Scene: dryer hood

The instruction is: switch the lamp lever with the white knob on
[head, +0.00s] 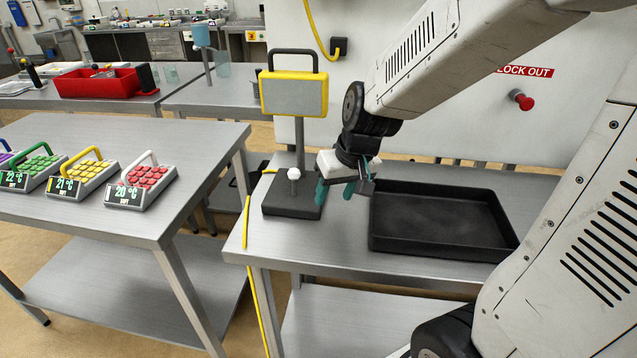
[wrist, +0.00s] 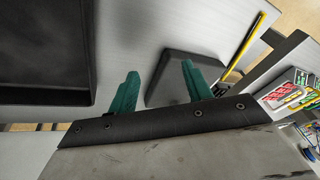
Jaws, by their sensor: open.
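The lamp (head: 294,93) has a yellow-rimmed grey head with a dark handle on a grey post in the head view. Its dark base (head: 286,208) stands at the table's left part; it also shows in the wrist view (wrist: 180,66). A short lever with a white knob (head: 294,174) stands about upright on the base. I cannot make out the knob in the wrist view. My gripper (head: 335,193) has teal fingers, open and empty, just right of the lever, near the base's right edge. In the wrist view the fingers (wrist: 160,70) point toward the base, with a gap between them.
A black tray (head: 440,252) lies on the table right of the base. A yellow cable (head: 246,230) runs by the table's left edge. A side table (head: 110,215) at left holds several coloured keypad boxes. A red button (head: 523,101) sits on the back panel.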

